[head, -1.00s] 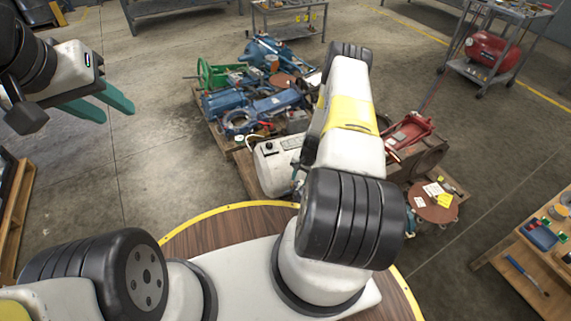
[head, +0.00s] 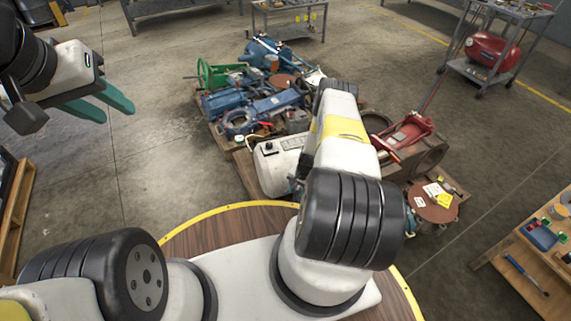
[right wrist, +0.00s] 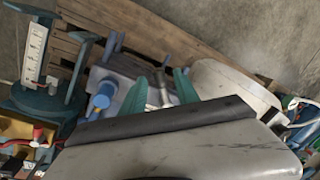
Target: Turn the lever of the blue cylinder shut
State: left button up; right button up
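In the right wrist view the two teal fingers of my right gripper (right wrist: 160,76) stand apart, with a pale metal rod (right wrist: 161,93) showing between them; I cannot tell if they touch it. A small blue cylinder (right wrist: 99,102) shows left of the fingers, beside a grey plate-like part. Whether the rod is its lever is unclear. In the head view my right arm hides the right gripper. A blue cylindrical body (head: 262,50) lies at the back of the loaded pallet; I cannot match it to the wrist view. My left gripper (head: 118,113) is open and empty above bare floor.
The pallet is crowded: a green wheel frame (head: 212,73), a white box-like unit (head: 277,167), a red jack (head: 411,131). In the right wrist view a dark green stand with a scale (right wrist: 35,52) is at left. A cart (head: 489,70) stands at back right.

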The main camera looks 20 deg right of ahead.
grip_shut()
dwell(1.2)
